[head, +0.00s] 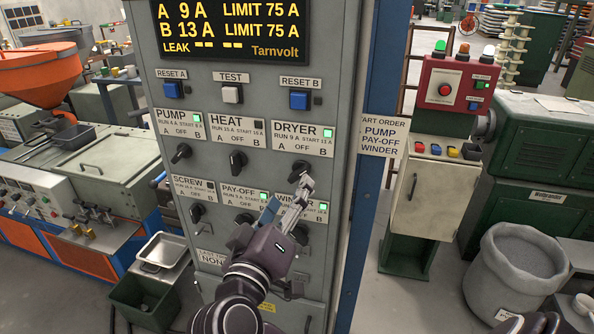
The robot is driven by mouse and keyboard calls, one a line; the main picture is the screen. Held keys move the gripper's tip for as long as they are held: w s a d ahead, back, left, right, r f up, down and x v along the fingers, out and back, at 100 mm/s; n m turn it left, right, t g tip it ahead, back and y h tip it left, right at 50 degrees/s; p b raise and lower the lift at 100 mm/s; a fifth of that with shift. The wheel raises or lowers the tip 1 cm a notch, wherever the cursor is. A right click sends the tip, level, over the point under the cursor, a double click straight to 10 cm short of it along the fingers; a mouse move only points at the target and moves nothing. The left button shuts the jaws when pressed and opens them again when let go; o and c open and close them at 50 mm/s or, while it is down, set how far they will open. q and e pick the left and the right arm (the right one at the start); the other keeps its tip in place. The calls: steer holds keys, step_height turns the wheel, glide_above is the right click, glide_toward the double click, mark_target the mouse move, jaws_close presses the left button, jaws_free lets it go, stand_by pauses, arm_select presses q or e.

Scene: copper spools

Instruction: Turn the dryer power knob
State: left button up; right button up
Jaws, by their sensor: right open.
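The dryer power knob (298,171) is a black rotary knob on the grey control panel, below the DRYER label (303,138). The label's lamp (327,133) is lit green. The knob's lower right is partly covered by my gripper, and its exact setting is hard to tell. My right gripper (291,194) reaches up from below in front of the panel, open. One fingertip is just below and right of the dryer knob; whether it touches cannot be told.
The pump knob (180,153), heat knob (238,161) and screw knob (197,213) are nearby. My right arm partly covers the lower pay-off and winder knobs. A display (230,28) reads A 9 A and B 13 A. A blue post (385,90) borders the panel's right side.

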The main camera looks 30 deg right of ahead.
mark_target(298, 177)
steer(key=p+x, duration=0.2)
steer(key=x, duration=0.4)
steer(key=shift+w+d+p, duration=0.1)
steer(key=shift+w+p, duration=0.05)
steer(key=shift+p, duration=0.25)
steer(key=shift+w+d, duration=0.2)
steer(key=shift+d, duration=0.05)
steer(key=shift+f, duration=0.1)
steer(key=c, duration=1.2)
